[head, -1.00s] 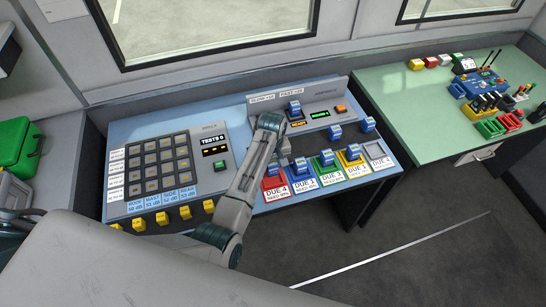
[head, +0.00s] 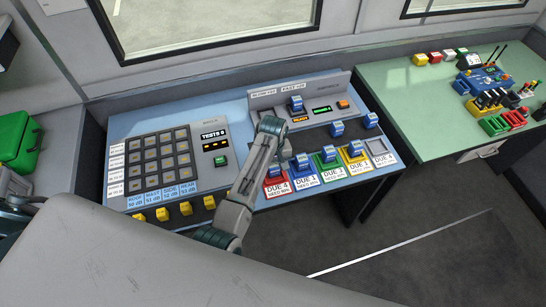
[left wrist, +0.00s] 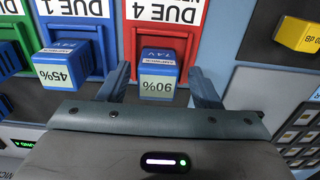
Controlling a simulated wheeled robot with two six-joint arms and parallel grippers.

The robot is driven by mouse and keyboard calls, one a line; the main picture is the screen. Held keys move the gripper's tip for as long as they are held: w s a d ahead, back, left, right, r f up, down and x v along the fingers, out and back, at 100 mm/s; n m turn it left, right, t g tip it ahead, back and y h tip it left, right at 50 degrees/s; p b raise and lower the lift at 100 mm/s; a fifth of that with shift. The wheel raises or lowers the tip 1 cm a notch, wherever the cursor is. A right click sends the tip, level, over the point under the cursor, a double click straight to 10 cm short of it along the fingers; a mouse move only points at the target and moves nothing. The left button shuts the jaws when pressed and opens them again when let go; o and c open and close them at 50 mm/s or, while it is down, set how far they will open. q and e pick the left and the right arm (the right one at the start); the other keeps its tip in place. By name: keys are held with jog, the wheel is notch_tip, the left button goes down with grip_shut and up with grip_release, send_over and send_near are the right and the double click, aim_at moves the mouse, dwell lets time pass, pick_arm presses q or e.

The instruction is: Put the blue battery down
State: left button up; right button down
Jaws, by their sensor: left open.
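The blue battery (left wrist: 157,82), marked 90%, stands in the red DUE 4 bay (left wrist: 160,40) in the left wrist view. My left gripper (left wrist: 158,70) is open, with one finger on each side of this battery. A gap shows beside each finger. In the head view the battery (head: 275,169) shows in the red bay (head: 276,188), just below my left gripper (head: 285,150), whose fingers are partly hidden by my arm. My right gripper is not in view.
More blue batteries stand in the blue (head: 302,161), green (head: 329,154) and yellow (head: 355,149) bays; the white bay (head: 381,159) looks empty. A charger unit (head: 322,112) holds one battery behind. A button panel (head: 160,165) lies left.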

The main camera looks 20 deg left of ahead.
pick_arm(q)
notch_tip(320, 180, up, 11)
jog(key=b, duration=0.3)
jog(key=shift+r+b, duration=0.2)
jog(key=shift+b, duration=0.1)
dwell(0.8)
jog(key=shift+o, duration=0.4)
jog(key=shift+w, duration=0.1)
